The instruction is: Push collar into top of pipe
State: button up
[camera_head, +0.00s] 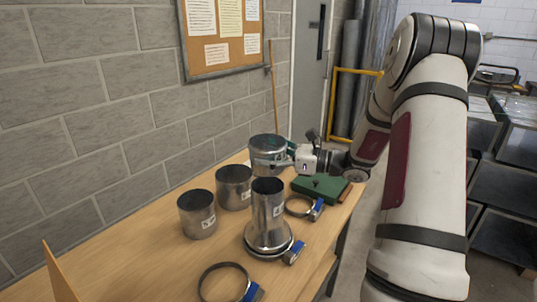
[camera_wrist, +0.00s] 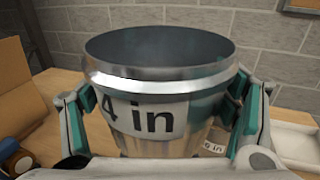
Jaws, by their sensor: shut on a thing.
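A round metal collar (camera_wrist: 150,112) marked "4 in", open at the top with a bright band below its rim, fills the middle of the wrist view. My gripper (camera_wrist: 162,108) is shut on it, with green-padded fingers on both sides. In the head view my gripper (camera_head: 288,157) holds the collar (camera_head: 266,143) upright at the far end of the table. A second, smaller "in" label shows below the collar in the wrist view; I cannot tell what it is on. A narrow upright metal pipe (camera_head: 268,205) rises from a wider flared base nearer the camera, apart from my gripper.
Two open metal cylinders (camera_head: 233,187) (camera_head: 197,214) stand on the wooden table (camera_head: 150,255) to the left. A green block (camera_head: 320,187) lies right of them. Ring clamps with blue parts (camera_head: 302,207) (camera_head: 225,283) lie around the pipe. A block wall bounds the left side.

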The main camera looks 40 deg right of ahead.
notch_tip(320, 180, down, 5)
jog(key=shift+r+b, duration=0.15)
jog(key=shift+b, duration=0.95)
jog(key=shift+f, duration=1.95)
dwell(3.7)
jog(key=shift+f+b, duration=0.3)
dwell(0.4)
